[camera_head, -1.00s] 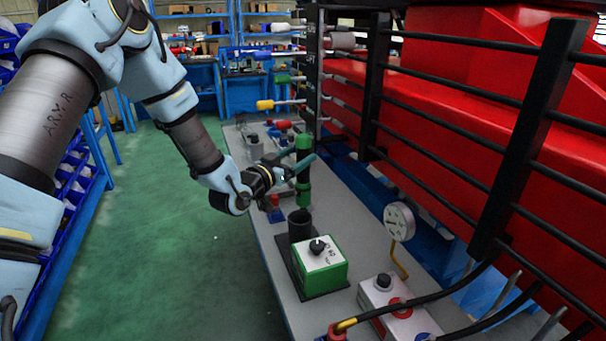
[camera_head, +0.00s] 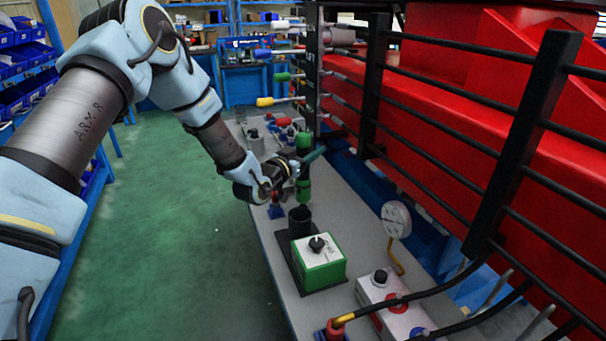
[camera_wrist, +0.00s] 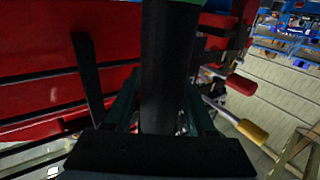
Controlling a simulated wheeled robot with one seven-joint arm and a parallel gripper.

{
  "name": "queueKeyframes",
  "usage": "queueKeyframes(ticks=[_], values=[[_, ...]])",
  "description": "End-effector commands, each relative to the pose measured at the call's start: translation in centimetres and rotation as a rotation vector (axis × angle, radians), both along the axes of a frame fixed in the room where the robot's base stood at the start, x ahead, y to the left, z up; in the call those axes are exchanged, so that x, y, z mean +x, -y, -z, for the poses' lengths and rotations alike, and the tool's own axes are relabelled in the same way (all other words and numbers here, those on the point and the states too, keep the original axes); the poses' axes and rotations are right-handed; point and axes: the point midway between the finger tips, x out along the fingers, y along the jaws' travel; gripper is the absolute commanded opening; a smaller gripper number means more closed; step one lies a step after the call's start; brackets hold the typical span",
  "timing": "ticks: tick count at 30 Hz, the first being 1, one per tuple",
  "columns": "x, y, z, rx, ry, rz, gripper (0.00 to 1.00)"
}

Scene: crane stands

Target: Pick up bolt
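The bolt (camera_head: 304,190) is a tall upright cylinder with green ends and a dark middle, just behind a black cup in the head view. Its lowest end is hidden by the cup's rim or ends just above it; I cannot tell which. In the wrist view the bolt's dark shaft (camera_wrist: 167,65) runs up the middle, with a green band at the top edge. My gripper (camera_head: 312,156) reaches it level from the left. Its teal fingers (camera_wrist: 158,110) lie on either side of the shaft, open around it; contact is hard to make out.
The black cup (camera_head: 300,222) and a green box with a knob (camera_head: 319,265) stand in front on the grey bench (camera_head: 350,215). A gauge (camera_head: 396,219) stands to the right. Black rails (camera_head: 510,150) and red machinery (camera_head: 455,110) bound the right side. Green floor is clear at left.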

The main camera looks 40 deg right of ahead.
Motion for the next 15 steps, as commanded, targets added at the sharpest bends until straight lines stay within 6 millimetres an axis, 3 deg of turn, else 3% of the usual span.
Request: queueKeyframes(ticks=[1,12,15], values=[[0.00,-0.01,-0.01,0.000,0.000,0.000,0.49],[0.00,-0.01,-0.01,0.000,0.000,0.000,0.07],[0.00,-0.01,-0.01,0.000,0.000,0.000,0.00]])
